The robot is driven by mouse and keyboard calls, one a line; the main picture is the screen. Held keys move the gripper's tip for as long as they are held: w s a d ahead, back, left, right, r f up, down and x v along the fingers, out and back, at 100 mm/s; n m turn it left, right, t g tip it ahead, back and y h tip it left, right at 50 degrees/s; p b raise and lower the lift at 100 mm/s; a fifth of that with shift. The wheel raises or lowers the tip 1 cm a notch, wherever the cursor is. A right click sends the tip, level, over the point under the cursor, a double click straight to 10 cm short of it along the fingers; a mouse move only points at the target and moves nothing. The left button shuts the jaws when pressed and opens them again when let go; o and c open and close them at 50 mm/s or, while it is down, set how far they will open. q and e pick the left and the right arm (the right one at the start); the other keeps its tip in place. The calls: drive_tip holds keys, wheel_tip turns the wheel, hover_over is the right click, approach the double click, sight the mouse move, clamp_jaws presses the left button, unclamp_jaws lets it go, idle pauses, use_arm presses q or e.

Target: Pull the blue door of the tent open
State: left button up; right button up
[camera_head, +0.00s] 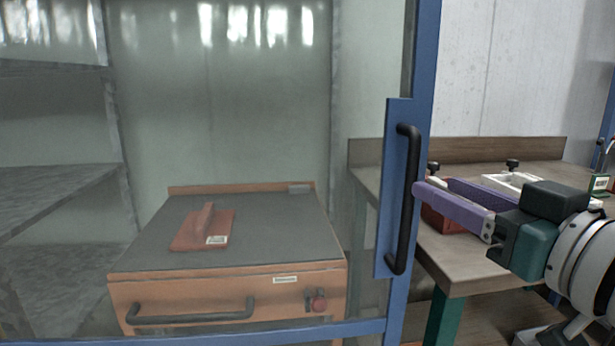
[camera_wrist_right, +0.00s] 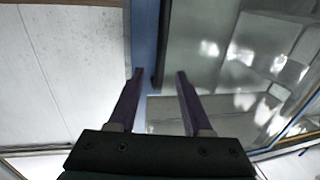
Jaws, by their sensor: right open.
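The tent's blue door has a clear panel and a blue frame (camera_head: 424,45), which also shows in the right wrist view (camera_wrist_right: 145,30). A black upright bar handle (camera_head: 404,200) sits on a blue plate (camera_head: 390,190) at the door's right edge. The handle also shows as a dark bar in the right wrist view (camera_wrist_right: 162,45). My right gripper (camera_head: 434,186) has purple fingers and is open, just right of the handle. In the wrist view, the handle lines up between the fingertips (camera_wrist_right: 159,73). I cannot tell whether they touch it. My left gripper is not in view.
Behind the panel stands an orange cabinet with a dark top (camera_head: 270,235), bearing a red-brown tool (camera_head: 203,230). Grey shelves (camera_head: 60,200) are at left. A wooden workbench (camera_head: 465,262) with a red box and white tray is at right, behind my gripper.

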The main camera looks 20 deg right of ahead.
sight(415, 176)
drive_tip(key=w, duration=0.7)
drive_tip(key=shift+d, duration=0.15)
clamp_jaws()
idle(1.2)
